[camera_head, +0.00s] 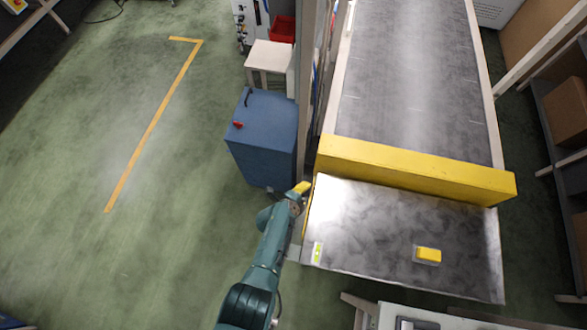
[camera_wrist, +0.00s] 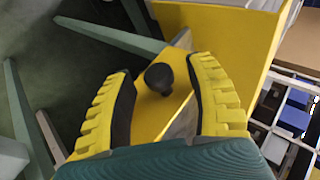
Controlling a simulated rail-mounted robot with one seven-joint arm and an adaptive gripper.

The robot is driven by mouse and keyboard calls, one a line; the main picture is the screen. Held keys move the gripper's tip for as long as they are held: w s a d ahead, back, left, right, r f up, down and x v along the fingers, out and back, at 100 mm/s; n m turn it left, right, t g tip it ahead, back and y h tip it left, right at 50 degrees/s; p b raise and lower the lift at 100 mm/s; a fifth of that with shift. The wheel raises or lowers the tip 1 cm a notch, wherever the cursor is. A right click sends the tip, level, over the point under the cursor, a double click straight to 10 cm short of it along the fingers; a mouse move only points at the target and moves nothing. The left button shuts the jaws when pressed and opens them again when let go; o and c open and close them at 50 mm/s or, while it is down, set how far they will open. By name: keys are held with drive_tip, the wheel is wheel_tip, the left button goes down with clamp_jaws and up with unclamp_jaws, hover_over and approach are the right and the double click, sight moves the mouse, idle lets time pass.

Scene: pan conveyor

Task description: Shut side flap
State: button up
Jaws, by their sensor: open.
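The side flap looks like a narrow yellow panel (camera_head: 308,212) along the left edge of the metal end table (camera_head: 375,225). In the wrist view a yellow panel (camera_wrist: 147,108), which looks like the flap, carries a round black knob (camera_wrist: 158,78). My gripper (camera_head: 302,187) is at the left of the table, by the flap's far end. In the wrist view my gripper (camera_wrist: 161,66) is open, with a yellow ribbed finger on each side of the knob. Gaps show between knob and fingers. Most of the flap is hidden in the head view, so its angle is unclear.
A yellow crossbar (camera_head: 415,170) spans the conveyor (camera_head: 415,85) behind the table. A yellow button box (camera_head: 428,255) is on the table. A blue cabinet (camera_head: 263,140) stands to the left, near my gripper. The green floor further left is open. Shelving (camera_head: 560,100) is at the right.

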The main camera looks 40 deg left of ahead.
drive_tip(key=v, duration=1.1)
drive_tip(key=shift+r, duration=0.1)
